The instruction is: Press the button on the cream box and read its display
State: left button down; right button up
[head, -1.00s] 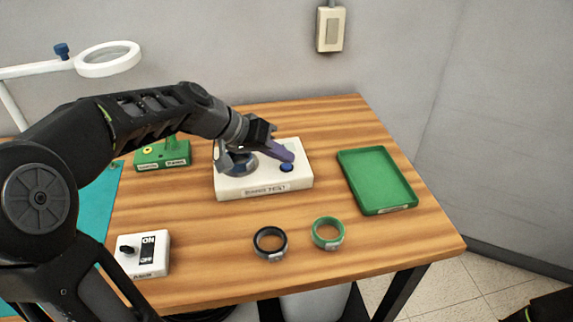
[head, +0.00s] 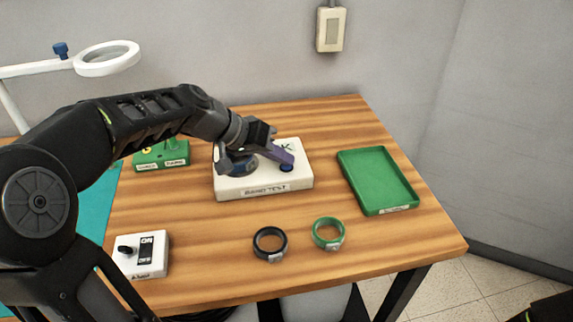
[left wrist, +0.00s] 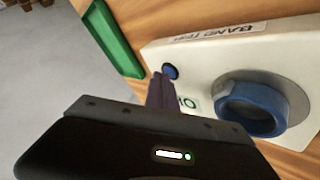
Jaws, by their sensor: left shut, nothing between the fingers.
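The cream box (head: 303,172) sits on the table with a "BAND TEST" label on its front; it also shows in the left wrist view (left wrist: 215,62). Its blue button (head: 286,168) is at the front right, also in the left wrist view (left wrist: 170,71). My left gripper (head: 284,157) is shut and empty, its purple fingertips at the button; I cannot tell whether they touch it. The display (left wrist: 188,103) is partly hidden by the fingers; dark letters show, "K" in the head view and "O" in the wrist view, reading "OK".
A green tray (head: 345,165) lies to the right. A black ring (head: 258,247) and a green ring (head: 318,236) lie in front. A white switch box (head: 160,262) and a green block (head: 147,160) are at left. A ring lamp (head: 80,66) stands back left.

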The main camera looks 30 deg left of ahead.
aim_at(282, 168)
pick_arm(q)
jog(key=shift+r+p, duration=0.45)
jog(key=shift+r, duration=0.35)
jog(key=shift+r, duration=0.1)
jog(key=shift+r+p, duration=1.6)
jog(key=shift+r, duration=0.8)
